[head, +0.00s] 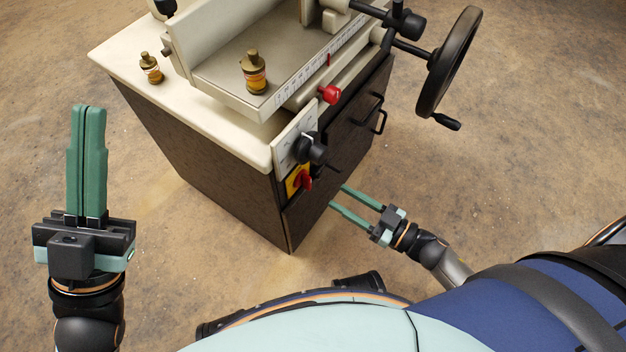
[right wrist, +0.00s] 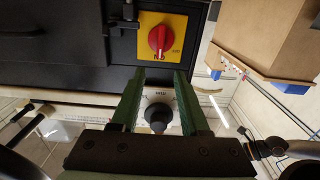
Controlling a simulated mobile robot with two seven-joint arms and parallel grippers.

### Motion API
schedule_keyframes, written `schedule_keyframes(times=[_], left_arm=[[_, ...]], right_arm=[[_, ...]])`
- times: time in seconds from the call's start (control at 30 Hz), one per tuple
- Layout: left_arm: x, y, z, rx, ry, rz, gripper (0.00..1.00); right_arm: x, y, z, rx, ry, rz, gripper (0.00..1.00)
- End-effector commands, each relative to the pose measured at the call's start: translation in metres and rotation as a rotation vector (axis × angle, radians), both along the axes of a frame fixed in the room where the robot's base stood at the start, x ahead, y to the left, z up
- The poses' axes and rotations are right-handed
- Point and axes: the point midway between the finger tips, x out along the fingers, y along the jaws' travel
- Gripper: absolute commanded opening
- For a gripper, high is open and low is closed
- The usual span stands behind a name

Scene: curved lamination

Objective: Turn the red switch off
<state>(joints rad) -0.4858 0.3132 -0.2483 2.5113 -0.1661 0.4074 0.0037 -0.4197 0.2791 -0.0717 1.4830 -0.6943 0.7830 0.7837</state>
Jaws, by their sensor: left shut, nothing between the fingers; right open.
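The red switch (head: 306,183) is a rotary knob on a yellow plate (head: 292,184), low on the machine's front corner. In the right wrist view the red switch (right wrist: 160,39) shows whole, just beyond the fingertips, its pointer along the picture's vertical. My right gripper (head: 338,196) is open and empty, right of the switch and slightly lower in the head view, apart from it. Its fingers (right wrist: 161,74) frame a black knob in the wrist view. My left gripper (head: 89,108) is shut and empty, pointing up at the far left, away from the machine.
The black knob (head: 309,150) on a pale panel sits above the switch; it shows in the wrist view too (right wrist: 158,116). A black handle (head: 377,115), red lever knob (head: 329,94) and large handwheel (head: 447,62) stick out of the machine. Floor between left gripper and cabinet is clear.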

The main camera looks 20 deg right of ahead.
Motion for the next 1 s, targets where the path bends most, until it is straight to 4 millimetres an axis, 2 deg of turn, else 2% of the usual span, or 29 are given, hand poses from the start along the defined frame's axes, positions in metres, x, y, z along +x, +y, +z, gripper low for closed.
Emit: schedule_keyframes(times=[0.03, 0.2, 0.4, 0.57, 0.83, 0.87, 1.0], left_arm=[[0.0, 0.0, -0.006, 0.001, 0.002, -0.001, 0.0], [0.001, -0.002, -0.017, 0.01, 0.005, 0.002, 0.0], [0.001, -0.003, -0.025, 0.017, 0.007, 0.006, 0.0], [0.001, -0.003, -0.027, 0.021, 0.007, 0.007, 0.0], [0.001, -0.003, -0.027, 0.021, 0.009, 0.007, 0.0], [0.001, -0.003, -0.027, 0.021, 0.009, 0.007, 0.0], [0.002, -0.003, -0.027, 0.021, 0.009, 0.007, 0.0]], right_arm=[[0.01, 0.008, -0.001, 0.004, -0.006, 0.0, 0.45], [0.038, 0.03, -0.001, 0.004, -0.005, 0.0, 0.45], [0.06, 0.048, -0.001, 0.002, -0.002, 0.0, 0.45], [0.068, 0.053, 0.0, 0.001, -0.001, -0.001, 0.45], [0.069, 0.054, 0.0, 0.001, 0.001, -0.001, 0.45], [0.069, 0.054, 0.0, 0.001, 0.001, -0.001, 0.44], [0.069, 0.054, 0.0, 0.001, 0.001, -0.001, 0.28]])
